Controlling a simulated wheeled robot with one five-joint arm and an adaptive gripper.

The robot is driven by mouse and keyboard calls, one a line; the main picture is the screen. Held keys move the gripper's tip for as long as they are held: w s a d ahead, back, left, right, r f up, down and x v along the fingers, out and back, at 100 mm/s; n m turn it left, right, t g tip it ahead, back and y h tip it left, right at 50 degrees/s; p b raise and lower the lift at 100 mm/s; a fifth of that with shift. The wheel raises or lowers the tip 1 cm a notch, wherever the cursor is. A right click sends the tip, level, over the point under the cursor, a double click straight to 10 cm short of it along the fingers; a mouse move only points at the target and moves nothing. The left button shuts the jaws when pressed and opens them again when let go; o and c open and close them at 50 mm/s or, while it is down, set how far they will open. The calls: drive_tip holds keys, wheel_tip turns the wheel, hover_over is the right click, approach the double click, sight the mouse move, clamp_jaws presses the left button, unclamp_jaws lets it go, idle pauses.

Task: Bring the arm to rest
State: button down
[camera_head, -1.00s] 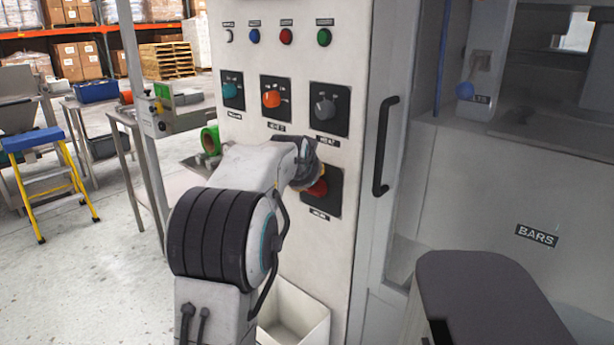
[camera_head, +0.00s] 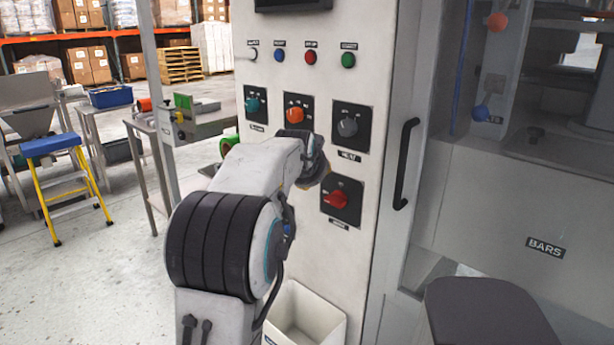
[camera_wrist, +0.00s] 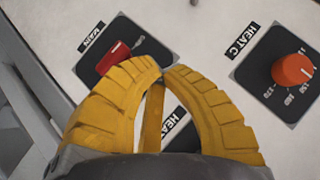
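My arm (camera_head: 235,220) reaches up in front of the white control panel (camera_head: 265,225). My gripper, with yellow ribbed fingers, shows in the wrist view (camera_wrist: 163,71); its fingertips meet or nearly meet, with nothing held between them. In the head view the gripper is mostly hidden behind my wrist. The red knob (camera_head: 336,200) is just right of and below my wrist. In the wrist view the red knob (camera_wrist: 114,57) lies beyond the left finger, and I cannot tell whether they touch. An orange knob (camera_wrist: 293,70) is apart on the right.
The panel also bears a teal knob (camera_head: 253,105), a grey knob (camera_head: 348,127) and several small buttons. A black door handle (camera_head: 405,164) stands out to the right. A white bin (camera_head: 305,318) sits below. A yellow step stool (camera_head: 65,185) stands on the open floor at left.

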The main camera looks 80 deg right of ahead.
drive_tip(key=shift+w+a+r, duration=0.3)
drive_tip(key=shift+a+r, duration=0.15)
drive_tip(key=shift+r, duration=0.1)
